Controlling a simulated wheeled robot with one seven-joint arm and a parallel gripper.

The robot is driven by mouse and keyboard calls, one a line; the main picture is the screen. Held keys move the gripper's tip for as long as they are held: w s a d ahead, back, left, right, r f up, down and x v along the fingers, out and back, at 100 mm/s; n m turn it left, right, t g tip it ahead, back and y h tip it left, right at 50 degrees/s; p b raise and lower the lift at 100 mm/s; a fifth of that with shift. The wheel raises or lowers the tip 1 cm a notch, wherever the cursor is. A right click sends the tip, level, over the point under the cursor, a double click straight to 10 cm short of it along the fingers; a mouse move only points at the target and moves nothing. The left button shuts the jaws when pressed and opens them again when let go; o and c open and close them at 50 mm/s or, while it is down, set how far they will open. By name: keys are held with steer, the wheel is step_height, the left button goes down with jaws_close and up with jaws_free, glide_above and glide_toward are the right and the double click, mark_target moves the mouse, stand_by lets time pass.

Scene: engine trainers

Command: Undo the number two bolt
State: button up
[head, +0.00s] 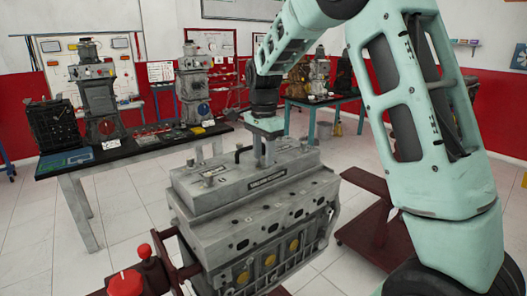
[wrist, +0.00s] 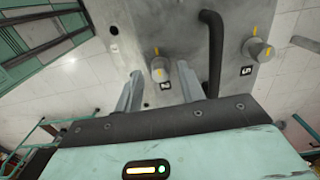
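The number two bolt (wrist: 159,68) shows in the wrist view as a grey round head with a yellow mark, beside a small label reading 2. My gripper (wrist: 160,74) is open, with one finger on each side of this bolt. A gap shows between the bolt head and the fingers, and I cannot tell whether either touches it. In the head view my gripper (head: 267,158) points down over the top of the grey engine (head: 215,192). There the bolt is not clearly visible.
A second bolt (wrist: 258,48) with its own label stands to the right in the wrist view. A black bent pipe (wrist: 212,45) rises between the two bolts, close to my right finger. A table (head: 75,165) with other engines stands behind left. A red knob (head: 126,283) is at the front.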

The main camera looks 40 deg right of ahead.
jaws_close()
